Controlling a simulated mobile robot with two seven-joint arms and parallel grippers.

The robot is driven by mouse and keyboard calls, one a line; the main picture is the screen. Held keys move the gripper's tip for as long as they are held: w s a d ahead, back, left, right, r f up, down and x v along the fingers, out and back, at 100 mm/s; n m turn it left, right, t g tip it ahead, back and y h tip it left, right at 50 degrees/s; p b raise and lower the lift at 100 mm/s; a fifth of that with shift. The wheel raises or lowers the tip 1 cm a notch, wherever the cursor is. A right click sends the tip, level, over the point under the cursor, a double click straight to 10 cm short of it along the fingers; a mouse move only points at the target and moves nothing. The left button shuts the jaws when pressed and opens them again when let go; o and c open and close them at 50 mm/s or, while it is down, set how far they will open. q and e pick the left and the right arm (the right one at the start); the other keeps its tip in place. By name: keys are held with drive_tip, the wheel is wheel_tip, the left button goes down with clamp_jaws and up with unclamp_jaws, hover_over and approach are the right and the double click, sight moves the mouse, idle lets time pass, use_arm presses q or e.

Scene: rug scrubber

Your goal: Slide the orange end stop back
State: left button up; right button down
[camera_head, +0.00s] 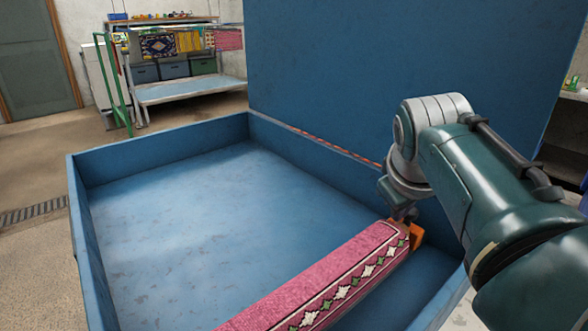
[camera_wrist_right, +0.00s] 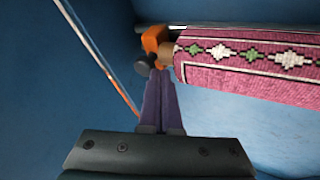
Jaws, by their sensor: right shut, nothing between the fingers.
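The orange end stop (camera_head: 416,235) sits at the right end of the rolled pink rug (camera_head: 325,282), partly hidden behind my right gripper. In the right wrist view the orange stop (camera_wrist_right: 153,38) shows beside the brown core end (camera_wrist_right: 166,52) of the rug roll (camera_wrist_right: 250,62). A dark round knob (camera_wrist_right: 141,66) is just below the stop. My right gripper (camera_head: 404,216) is at the stop, and its purple fingers (camera_wrist_right: 158,76) are together with nothing between them. The fingertips appear close to the knob and core end; I cannot tell whether they touch. My left gripper is not in view.
The rug lies across a blue walled basin (camera_head: 75,185) with a tall blue panel (camera_head: 350,70) behind. A thin red-and-white strip (camera_head: 330,145) runs along the panel's foot. The basin's floor left of the rug is clear. A rack with rugs (camera_head: 190,42) stands far back.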

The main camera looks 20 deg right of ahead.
sight(413, 210)
drive_tip(key=d, duration=0.1)
drive_tip(key=w+d, duration=0.1)
drive_tip(key=d, duration=0.1)
drive_tip(key=shift+w+d, duration=0.1)
drive_tip(key=shift+d, duration=0.2)
drive_tip(key=shift+f, duration=0.15)
